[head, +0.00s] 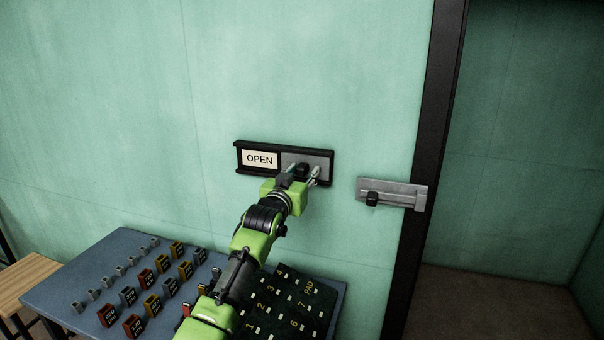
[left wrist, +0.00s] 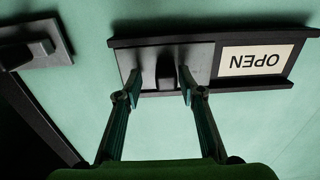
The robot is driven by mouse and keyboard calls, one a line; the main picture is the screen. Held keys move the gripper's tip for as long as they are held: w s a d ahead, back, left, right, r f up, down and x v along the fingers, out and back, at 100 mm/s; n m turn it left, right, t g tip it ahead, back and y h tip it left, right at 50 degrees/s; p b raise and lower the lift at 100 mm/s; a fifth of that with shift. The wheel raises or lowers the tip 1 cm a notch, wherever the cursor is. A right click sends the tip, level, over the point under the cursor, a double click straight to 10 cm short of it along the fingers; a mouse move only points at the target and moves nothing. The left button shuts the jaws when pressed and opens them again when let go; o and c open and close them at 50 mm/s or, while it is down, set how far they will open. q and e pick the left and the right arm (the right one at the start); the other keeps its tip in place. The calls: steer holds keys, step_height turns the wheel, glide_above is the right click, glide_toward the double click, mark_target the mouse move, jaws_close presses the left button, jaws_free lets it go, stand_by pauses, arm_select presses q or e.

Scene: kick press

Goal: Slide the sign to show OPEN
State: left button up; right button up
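The sign (head: 240,146) is a dark rail frame on the green wall. Its left part shows a white OPEN plate (head: 260,159). A grey sliding panel (head: 322,160) with a dark knob covers the right part. The sign also shows upside down in the left wrist view, with the OPEN plate (left wrist: 254,61) and the knob (left wrist: 166,70). My left gripper (head: 302,172) is at the grey panel. In the left wrist view its two fingers (left wrist: 160,84) are spread, one on each side of the knob, with gaps visible. My right gripper is not in view.
A grey latch (head: 405,193) with a dark knob is on the wall right of the sign, beside the black door frame (head: 431,130). Below stands a blue-grey table (head: 70,275) with several small labelled blocks and a dark numbered mat (head: 318,300). The wall around the sign is clear.

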arm_select(q)
steer(key=shift+a, duration=0.2)
steer(key=shift+s+a, duration=0.2)
steer(key=shift+s, duration=0.25)
steer(key=v, duration=1.1)
steer(key=shift+d, duration=0.2)
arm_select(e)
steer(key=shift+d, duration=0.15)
